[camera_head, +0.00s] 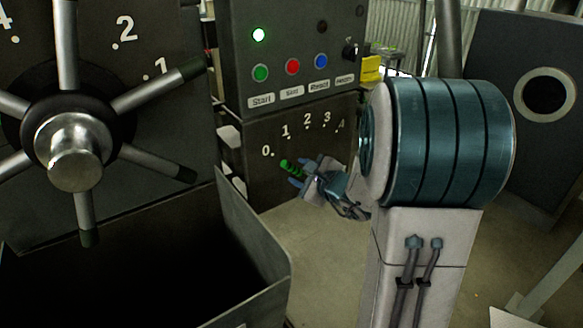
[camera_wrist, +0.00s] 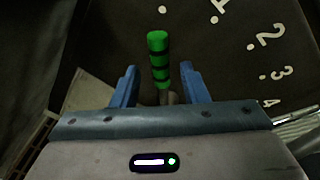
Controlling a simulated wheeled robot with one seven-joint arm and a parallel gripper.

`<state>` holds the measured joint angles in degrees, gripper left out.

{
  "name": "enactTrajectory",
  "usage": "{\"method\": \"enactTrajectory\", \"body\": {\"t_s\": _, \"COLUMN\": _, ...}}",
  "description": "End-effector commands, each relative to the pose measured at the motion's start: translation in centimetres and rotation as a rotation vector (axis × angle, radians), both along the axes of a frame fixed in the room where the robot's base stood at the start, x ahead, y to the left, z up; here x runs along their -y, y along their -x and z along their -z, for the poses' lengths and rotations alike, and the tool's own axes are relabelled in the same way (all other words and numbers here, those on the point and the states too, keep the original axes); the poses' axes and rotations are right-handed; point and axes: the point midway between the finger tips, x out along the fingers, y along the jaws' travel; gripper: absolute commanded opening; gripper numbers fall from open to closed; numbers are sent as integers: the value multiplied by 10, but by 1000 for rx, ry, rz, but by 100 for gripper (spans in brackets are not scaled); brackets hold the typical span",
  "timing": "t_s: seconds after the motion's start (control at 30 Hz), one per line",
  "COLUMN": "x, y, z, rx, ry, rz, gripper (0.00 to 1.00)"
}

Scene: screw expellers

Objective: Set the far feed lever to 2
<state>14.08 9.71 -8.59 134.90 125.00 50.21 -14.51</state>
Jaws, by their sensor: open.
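The far feed lever has a green grip with dark bands (camera_head: 289,166) and sits below the curved 0 to 4 scale on the dark far panel (camera_head: 258,130). Its tip points toward the 0 end of the scale. In the wrist view the green grip (camera_wrist: 158,55) points up at a white dot, with 1, 2, 3 and 4 to its right. My gripper (camera_head: 301,174) is open at the lever. In the wrist view its blue fingers (camera_wrist: 157,78) stand one on each side of the grip's lower part, with gaps showing. The lever's base is mostly hidden by my gripper.
A control box (camera_head: 290,55) with green, red and blue buttons and a lit green lamp is above the scale. A near spoked handwheel (camera_head: 76,150) and an open dark bin (camera_head: 250,235) are at left. Floor shows clear below the far panel.

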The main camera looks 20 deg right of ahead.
Motion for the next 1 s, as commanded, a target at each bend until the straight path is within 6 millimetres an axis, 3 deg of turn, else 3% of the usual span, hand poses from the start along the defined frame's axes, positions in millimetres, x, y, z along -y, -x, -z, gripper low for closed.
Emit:
{"method": "enactTrajectory", "body": {"t_s": 0.3, "x": -12, "y": -36, "z": 11, "rx": 0, "ry": 1, "rz": -2, "gripper": 40}}
{"method": "enactTrajectory", "body": {"t_s": 0.67, "x": -14, "y": -41, "z": 12, "rx": 1, "ry": 0, "rz": -1, "gripper": 40}}
{"method": "enactTrajectory", "body": {"t_s": 0.7, "x": -14, "y": -41, "z": 12, "rx": 1, "ry": 0, "rz": -1, "gripper": 38}}
{"method": "enactTrajectory", "body": {"t_s": 0.83, "x": -14, "y": -41, "z": 12, "rx": 1, "ry": 0, "rz": -1, "gripper": 1}}
{"method": "enactTrajectory", "body": {"t_s": 1.0, "x": -14, "y": -41, "z": 12, "rx": 0, "ry": -1, "rz": -2, "gripper": 0}}
